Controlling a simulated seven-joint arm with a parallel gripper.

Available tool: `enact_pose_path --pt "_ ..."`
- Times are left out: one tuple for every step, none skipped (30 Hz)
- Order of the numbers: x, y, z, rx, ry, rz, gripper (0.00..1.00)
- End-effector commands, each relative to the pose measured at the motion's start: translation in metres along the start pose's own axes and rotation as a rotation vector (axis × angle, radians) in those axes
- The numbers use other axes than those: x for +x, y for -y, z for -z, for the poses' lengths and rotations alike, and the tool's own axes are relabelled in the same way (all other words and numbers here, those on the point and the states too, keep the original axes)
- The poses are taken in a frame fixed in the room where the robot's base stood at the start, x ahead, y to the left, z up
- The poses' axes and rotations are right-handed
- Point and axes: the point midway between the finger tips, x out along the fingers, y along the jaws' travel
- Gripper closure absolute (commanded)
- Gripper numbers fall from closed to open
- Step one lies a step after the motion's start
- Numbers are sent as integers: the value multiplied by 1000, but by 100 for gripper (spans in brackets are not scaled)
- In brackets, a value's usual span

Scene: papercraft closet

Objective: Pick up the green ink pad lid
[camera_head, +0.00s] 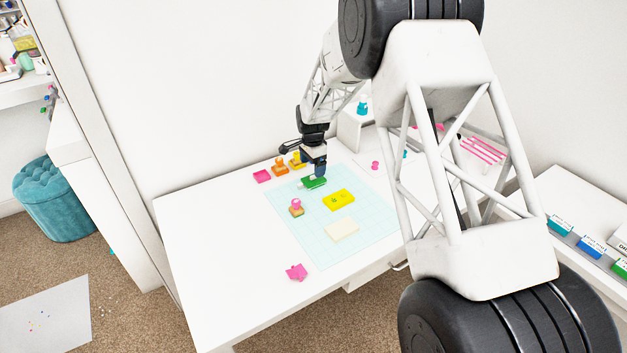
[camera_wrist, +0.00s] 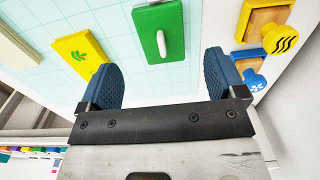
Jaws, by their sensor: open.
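The green ink pad lid (camera_head: 309,185) lies on the pale blue grid mat (camera_head: 290,232) near its back edge. In the wrist view the green lid (camera_wrist: 145,26) is a rounded rectangle with a white bar-shaped handle (camera_wrist: 162,46) on it. My gripper (camera_head: 320,175) is just above the lid and points down, hiding part of it in the head view. In the wrist view my gripper (camera_wrist: 159,66) has its two blue fingers wide apart. The handle shows ahead of the gap between them, and nothing is held.
A yellow pad with a leaf mark (camera_head: 338,199) lies right of the lid, a pink-topped stamp (camera_head: 296,206) in front. Orange (camera_head: 280,167) and yellow (camera_head: 297,160) stamps stand close behind. A cream pad (camera_head: 342,230) is nearer. The table's left part (camera_head: 205,225) is clear.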

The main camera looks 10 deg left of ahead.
Motion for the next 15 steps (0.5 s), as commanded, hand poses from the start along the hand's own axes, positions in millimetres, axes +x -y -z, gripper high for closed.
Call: enact_pose_path --pt "2 0 0 0 0 1 11" --pt "2 0 0 0 0 1 11" --pt "3 0 0 0 0 1 11" --pt "3 0 0 0 0 1 11" --pt "3 0 0 0 0 1 11" --pt "3 0 0 0 0 1 11" --pt "3 0 0 0 0 1 11" --pt "3 0 0 0 0 1 11" --pt "3 0 0 0 0 1 11" --pt "3 0 0 0 0 1 11" --pt "3 0 0 0 0 1 11" --pt "4 0 0 0 0 1 11" --pt "5 0 0 0 0 0 11" --pt "6 0 0 0 0 0 11" --pt "8 0 0 0 0 0 11"
